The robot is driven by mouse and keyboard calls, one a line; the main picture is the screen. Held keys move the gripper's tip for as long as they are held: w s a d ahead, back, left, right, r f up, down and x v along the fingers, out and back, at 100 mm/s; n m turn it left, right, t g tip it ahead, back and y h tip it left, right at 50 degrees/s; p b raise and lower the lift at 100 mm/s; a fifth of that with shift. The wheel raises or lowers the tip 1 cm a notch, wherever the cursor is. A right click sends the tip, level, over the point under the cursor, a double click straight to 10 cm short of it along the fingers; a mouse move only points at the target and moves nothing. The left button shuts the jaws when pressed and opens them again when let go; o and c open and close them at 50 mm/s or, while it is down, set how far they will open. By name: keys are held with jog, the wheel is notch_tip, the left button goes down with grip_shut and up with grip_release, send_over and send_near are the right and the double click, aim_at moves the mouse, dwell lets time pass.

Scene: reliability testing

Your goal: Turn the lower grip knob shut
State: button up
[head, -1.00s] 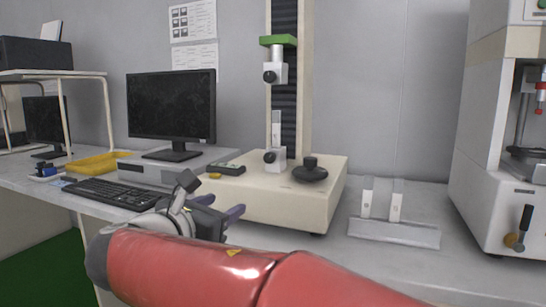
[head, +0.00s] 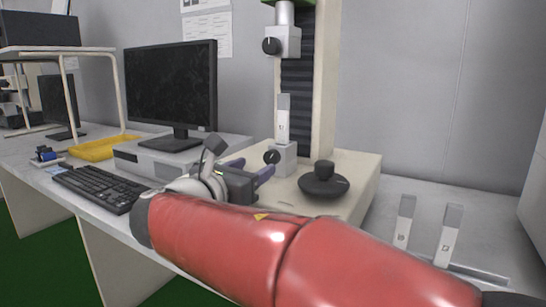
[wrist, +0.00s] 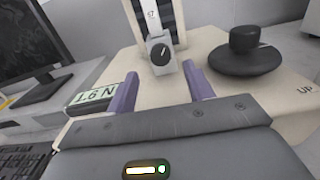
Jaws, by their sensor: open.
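The lower grip knob (head: 272,157) is a round black knob on the front of the grey lower grip (head: 285,160) of the testing machine. In the wrist view the knob (wrist: 160,54) shows a white mark on its face. My gripper (head: 255,172) is close in front of it, at its left in the head view. In the wrist view my gripper (wrist: 160,85) has its two purple fingers apart, with the knob beyond the tips, roughly centred between them. Nothing is between the fingers, and they appear apart from the knob.
A black round pedestal (head: 323,183) stands on the machine base right of the lower grip. The upper grip knob (head: 271,46) is above. A monitor (head: 171,92) and keyboard (head: 101,187) are at left. Two light upright pieces (head: 426,232) stand at right.

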aim_at(269, 159)
jog(key=x, duration=0.6)
jog(key=shift+w+d, duration=0.1)
